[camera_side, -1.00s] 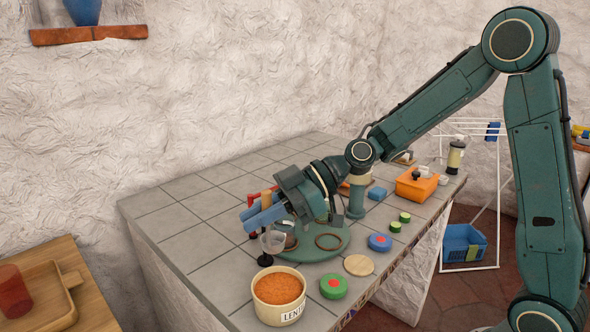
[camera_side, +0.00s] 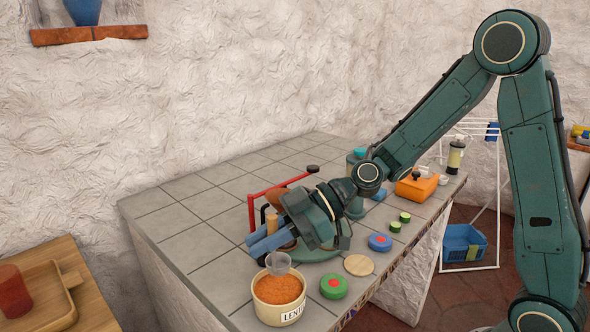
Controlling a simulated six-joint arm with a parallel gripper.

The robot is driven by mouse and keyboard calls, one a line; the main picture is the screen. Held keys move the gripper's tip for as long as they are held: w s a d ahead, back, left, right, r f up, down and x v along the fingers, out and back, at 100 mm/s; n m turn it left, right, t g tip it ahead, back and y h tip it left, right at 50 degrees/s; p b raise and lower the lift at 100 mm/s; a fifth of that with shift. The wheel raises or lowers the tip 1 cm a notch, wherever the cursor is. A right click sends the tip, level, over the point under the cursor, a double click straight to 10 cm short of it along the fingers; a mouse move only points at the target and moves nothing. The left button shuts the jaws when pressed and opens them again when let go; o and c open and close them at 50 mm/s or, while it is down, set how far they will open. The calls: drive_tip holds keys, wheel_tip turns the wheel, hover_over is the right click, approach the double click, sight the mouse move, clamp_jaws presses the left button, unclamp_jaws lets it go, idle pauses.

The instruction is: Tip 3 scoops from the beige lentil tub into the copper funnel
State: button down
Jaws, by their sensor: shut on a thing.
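The beige tub (camera_side: 279,316), labelled with the letters "LENT", stands near the counter's front corner, full of orange lentils (camera_side: 280,290). My gripper (camera_side: 268,241), with blue fingers, is shut just behind the tub. A clear scoop cup (camera_side: 279,263) hangs below the fingers at the tub's back rim, low over the lentils. I cannot tell whether it touches them or holds any. A copper-brown rounded thing (camera_side: 274,196), likely the funnel, shows partly behind my gripper by a red frame (camera_side: 252,208).
A green and red disc (camera_side: 333,286), a pale wooden disc (camera_side: 359,265) and a blue and red disc (camera_side: 380,242) lie right of the tub. An orange box (camera_side: 416,187) stands farther back. The left part of the tiled counter (camera_side: 185,235) is clear.

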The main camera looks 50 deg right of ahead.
wheel_tip(320, 180, down, 8)
drive_tip(key=shift+r, duration=0.2)
idle(0.7)
idle(1.0)
wheel_tip(320, 180, up, 7)
drive_tip(key=shift+r, duration=0.15)
idle(1.0)
drive_tip(key=shift+r, duration=0.15)
